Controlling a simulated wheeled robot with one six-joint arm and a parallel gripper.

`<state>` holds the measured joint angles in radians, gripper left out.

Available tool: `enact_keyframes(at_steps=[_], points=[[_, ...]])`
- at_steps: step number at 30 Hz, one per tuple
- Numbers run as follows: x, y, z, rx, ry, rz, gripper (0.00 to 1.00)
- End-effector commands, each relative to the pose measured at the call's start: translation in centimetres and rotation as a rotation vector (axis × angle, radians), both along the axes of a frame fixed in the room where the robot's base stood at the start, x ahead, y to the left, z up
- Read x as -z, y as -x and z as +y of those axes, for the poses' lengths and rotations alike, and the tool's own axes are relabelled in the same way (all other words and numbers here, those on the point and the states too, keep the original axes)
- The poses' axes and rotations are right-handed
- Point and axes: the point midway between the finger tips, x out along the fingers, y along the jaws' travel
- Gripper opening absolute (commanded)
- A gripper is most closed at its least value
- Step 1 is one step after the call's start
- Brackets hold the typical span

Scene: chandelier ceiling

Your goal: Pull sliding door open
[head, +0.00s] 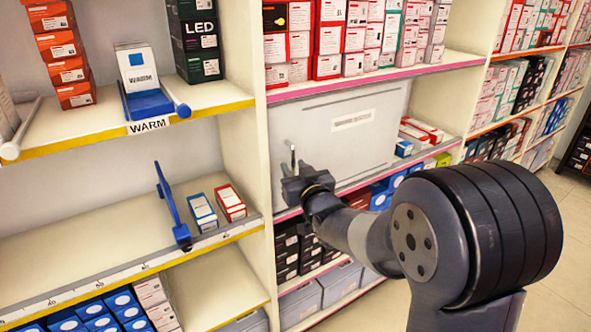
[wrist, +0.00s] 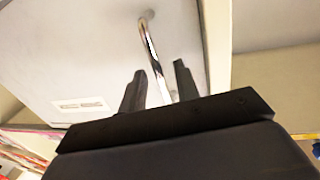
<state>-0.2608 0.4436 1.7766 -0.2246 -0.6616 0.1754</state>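The sliding door (head: 352,118) is a light grey panel with a white label, covering the left and middle of a shelf bay in the head view. Boxes show in the uncovered part at its right. Its upright metal handle (head: 293,158) is near the door's left edge. The door (wrist: 95,60) and the curved handle bar (wrist: 150,48) also show in the wrist view. My gripper (wrist: 159,72) is open, with the bar running between its two fingers and gaps visible on both sides. In the head view, my gripper (head: 296,184) is at the handle's lower end.
Red and white boxes (head: 422,131) lie right of the door. A shelf divider (head: 242,140) stands just left of it. A blue bracket (head: 173,208) and two small boxes (head: 216,205) sit on the left shelf. Open floor (head: 567,235) shows at the right.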

Motion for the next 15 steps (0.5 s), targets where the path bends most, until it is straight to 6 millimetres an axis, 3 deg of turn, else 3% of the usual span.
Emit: enact_keyframes(at_steps=[2,12,15], points=[[0.00,0.01,-0.02,0.000,0.000,0.000,0.29],[-0.01,0.03,-0.03,0.000,0.000,0.000,0.01],[-0.01,0.03,-0.02,0.000,0.000,0.000,0.00]])
